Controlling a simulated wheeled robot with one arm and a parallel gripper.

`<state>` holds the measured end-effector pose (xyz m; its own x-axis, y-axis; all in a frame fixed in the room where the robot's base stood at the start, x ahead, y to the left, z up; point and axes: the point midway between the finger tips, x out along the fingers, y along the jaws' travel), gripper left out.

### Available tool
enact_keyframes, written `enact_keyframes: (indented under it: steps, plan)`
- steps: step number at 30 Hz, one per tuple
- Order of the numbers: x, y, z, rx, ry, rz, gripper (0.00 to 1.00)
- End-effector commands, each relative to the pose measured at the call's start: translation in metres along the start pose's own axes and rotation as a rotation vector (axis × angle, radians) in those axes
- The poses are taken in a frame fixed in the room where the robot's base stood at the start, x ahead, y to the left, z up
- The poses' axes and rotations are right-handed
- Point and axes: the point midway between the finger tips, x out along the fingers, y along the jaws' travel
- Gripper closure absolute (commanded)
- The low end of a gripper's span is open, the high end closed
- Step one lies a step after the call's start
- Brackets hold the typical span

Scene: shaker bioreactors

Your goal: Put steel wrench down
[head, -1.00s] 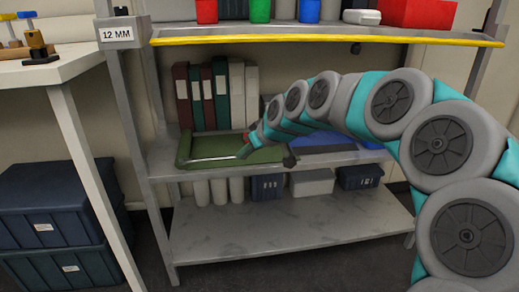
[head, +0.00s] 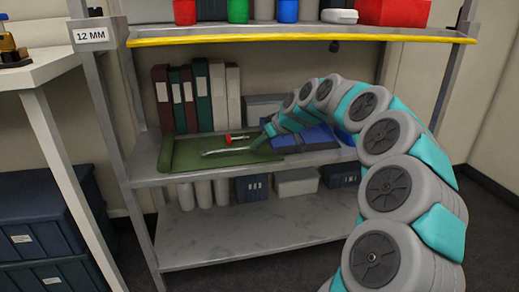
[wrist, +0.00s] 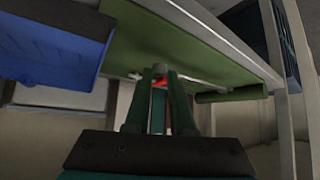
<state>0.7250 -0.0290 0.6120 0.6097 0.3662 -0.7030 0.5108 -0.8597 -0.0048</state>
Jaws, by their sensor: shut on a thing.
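The steel wrench (head: 225,150) is a long silver tool over the green mat (head: 181,158) on the middle shelf. Its free end points left. In the wrist view its shaft (wrist: 205,80) crosses just beyond the fingertips, against the green mat (wrist: 190,50). My gripper (head: 262,143) is at the wrench's right end, over the right part of the mat. In the wrist view my gripper (wrist: 161,76) has its fingers close together on the wrench. The fingers hide the gripped part. I cannot tell whether the wrench touches the mat.
A small red item (head: 229,138) shows just behind the wrench. Several binders (head: 204,95) stand behind the green mat. The upper shelf with its yellow edge (head: 300,40) is overhead. A shelf post (head: 108,110) stands at left.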

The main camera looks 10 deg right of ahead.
Motion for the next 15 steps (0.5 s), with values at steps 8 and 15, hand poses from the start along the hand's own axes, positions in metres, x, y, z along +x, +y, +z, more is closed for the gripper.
enact_keyframes:
  steps: [8, 15]
  plan:
    - [0.015, 0.000, 0.015, 0.000, 0.003, 0.002, 1.00]
    - [0.017, 0.000, 0.017, 0.000, 0.002, 0.002, 1.00]
